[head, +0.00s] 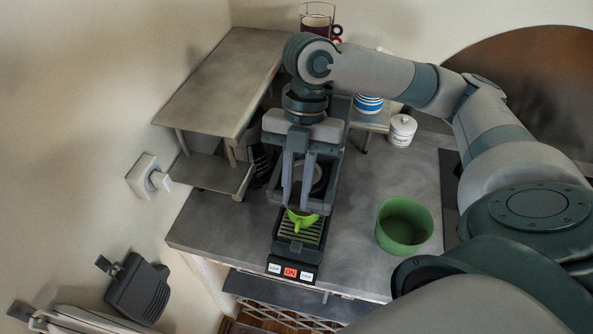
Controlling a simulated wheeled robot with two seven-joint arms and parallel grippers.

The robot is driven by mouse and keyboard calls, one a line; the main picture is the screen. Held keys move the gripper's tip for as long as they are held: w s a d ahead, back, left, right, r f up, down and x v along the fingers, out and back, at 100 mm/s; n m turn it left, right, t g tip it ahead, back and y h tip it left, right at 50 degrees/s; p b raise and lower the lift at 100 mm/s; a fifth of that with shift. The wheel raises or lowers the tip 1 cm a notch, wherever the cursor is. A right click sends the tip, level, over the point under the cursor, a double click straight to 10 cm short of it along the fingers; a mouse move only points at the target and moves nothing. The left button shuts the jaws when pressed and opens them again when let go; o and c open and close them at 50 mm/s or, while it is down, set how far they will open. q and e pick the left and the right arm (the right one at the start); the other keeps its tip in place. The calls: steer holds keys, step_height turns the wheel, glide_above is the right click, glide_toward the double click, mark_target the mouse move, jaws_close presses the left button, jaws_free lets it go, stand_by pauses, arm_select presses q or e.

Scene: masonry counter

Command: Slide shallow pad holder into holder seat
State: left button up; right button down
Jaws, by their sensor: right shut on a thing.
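My right gripper (298,205) comes down in front of the dark coffee machine (334,160) at the middle of the counter. Its two grey fingers point down and are shut on the shallow pad holder, which the fingers and the machine largely hide. A dark round rim with a paler inside (317,178) shows behind the fingers; I cannot tell whether it is the holder or the seat. The holder seat is not clearly visible, so I cannot tell whether the holder touches it. My left gripper is not in view.
A lime green cup (301,222) stands on the machine's drip tray (304,238), just below the fingers. A green bin (404,226) stands to the right. A metal shelf (222,80) is close on the left. A white lidded jar (402,130) stands behind; the counter's left front (222,225) is clear.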

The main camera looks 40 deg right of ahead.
steer(key=shift+f, duration=0.55)
steer(key=c, duration=1.6)
jaws_free()
steer(key=shift+r, duration=0.1)
steer(key=shift+w+d+r+b, duration=0.2)
steer(key=shift+r+b, duration=0.2)
steer(key=shift+r, duration=0.15)
steer(key=shift+b+v, duration=1.65)
steer(key=shift+v, duration=6.3)
